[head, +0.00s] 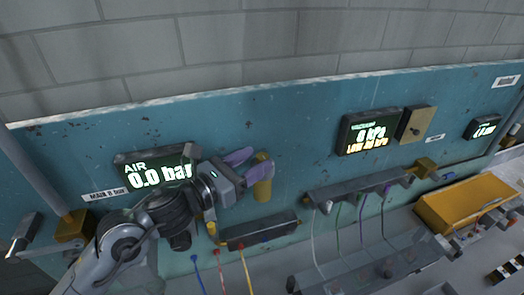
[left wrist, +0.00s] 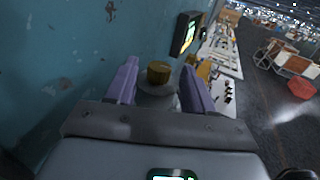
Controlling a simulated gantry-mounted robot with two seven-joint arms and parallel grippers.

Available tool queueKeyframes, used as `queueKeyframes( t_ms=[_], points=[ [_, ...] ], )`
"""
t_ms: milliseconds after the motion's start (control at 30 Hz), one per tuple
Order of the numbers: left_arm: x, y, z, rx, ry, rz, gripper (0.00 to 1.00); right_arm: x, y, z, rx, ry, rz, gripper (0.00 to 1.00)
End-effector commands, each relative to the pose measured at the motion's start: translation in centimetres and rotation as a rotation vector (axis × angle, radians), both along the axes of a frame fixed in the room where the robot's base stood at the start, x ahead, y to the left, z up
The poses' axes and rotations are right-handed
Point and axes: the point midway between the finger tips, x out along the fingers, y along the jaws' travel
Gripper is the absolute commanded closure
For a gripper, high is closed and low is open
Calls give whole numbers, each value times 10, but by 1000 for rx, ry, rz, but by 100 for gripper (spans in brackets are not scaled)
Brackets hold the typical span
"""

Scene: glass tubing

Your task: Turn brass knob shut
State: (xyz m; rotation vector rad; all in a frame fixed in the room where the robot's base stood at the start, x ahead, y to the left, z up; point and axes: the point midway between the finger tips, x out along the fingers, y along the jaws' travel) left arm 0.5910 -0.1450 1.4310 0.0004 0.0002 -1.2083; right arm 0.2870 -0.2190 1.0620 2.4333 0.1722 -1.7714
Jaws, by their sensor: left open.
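In the left wrist view the round brass knob (left wrist: 159,72) shows above a grey collar, between the two fingers of my left gripper (left wrist: 158,80). The fingers are apart, with a gap visible on each side of the knob. My right gripper is not in view.
A dark manifold (head: 258,231) with blue, red and yellow hoses is below the knob. A vacuum display (head: 370,132) and a longer manifold (head: 360,188) are to the right. A yellow bin (head: 450,208) stands at far right. A brass fitting (head: 73,228) is at left.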

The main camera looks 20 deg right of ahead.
Motion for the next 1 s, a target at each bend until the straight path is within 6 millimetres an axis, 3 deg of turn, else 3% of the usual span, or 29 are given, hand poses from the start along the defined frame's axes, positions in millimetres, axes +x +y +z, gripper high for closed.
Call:
queueKeyframes(
  t_ms=[300, 667, 900, 1000],
  points=[
    [10, -28, 1, -1, 1, 0, 47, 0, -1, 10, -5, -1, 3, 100],
    [11, -30, 0, -1, 0, 0, 49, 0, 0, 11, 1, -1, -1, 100],
    [11, -30, 0, -1, 0, 0, 86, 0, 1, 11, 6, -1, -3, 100],
    [11, -30, 0, -1, 0, 0, 96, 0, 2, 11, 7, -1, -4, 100]
  ],
)
